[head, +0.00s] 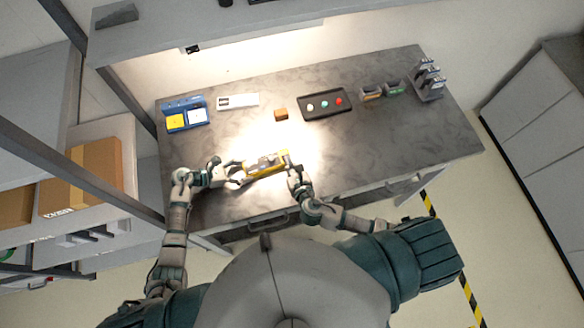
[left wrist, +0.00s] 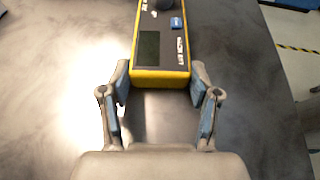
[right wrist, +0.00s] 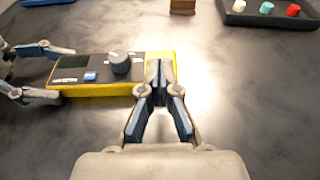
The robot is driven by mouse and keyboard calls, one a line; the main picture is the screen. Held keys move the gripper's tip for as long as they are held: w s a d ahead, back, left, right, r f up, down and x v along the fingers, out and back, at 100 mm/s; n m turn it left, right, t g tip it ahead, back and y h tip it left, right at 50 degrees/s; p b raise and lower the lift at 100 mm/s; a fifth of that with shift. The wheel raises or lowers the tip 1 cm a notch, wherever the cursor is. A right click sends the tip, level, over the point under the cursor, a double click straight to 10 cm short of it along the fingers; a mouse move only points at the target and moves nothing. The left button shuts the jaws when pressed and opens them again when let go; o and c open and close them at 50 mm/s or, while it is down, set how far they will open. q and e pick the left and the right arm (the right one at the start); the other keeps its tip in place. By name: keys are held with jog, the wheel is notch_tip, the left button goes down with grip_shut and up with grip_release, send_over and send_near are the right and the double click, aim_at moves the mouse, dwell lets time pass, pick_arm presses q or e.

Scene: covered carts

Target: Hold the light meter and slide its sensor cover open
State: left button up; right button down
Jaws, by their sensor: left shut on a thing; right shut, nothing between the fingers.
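The light meter (head: 262,166) is a yellow-edged box with a dark face, a screen, a blue button and a round knob. In the left wrist view the meter (left wrist: 161,60) has its screen end between my left fingers. My left gripper (head: 236,176) is shut on that end. In the right wrist view the meter (right wrist: 100,72) lies left of my right gripper (right wrist: 158,80). The right gripper is shut with its tips at the meter's far end, against a grey strip there that looks like the sensor cover (right wrist: 153,66). Whether they touch is unclear.
At the back of the grey table (head: 400,135) stand a blue tray (head: 184,113), a white box (head: 238,100), a small brown block (head: 281,114), a black panel with coloured buttons (head: 326,104) and several small devices (head: 430,80). The front right is clear.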

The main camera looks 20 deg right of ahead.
aim_at(286, 155)
jog(key=shift+w, duration=0.15)
jog(key=shift+w+a, duration=0.1)
jog(key=shift+w, duration=1.35)
jog(key=shift+s, duration=0.15)
jog(key=shift+s, duration=0.25)
jog(key=v, duration=0.8)
jog(key=f+v, duration=0.1)
jog(key=v, duration=0.4)
jog(key=shift+s, duration=0.2)
pick_arm(q)
jog(key=o, duration=1.4)
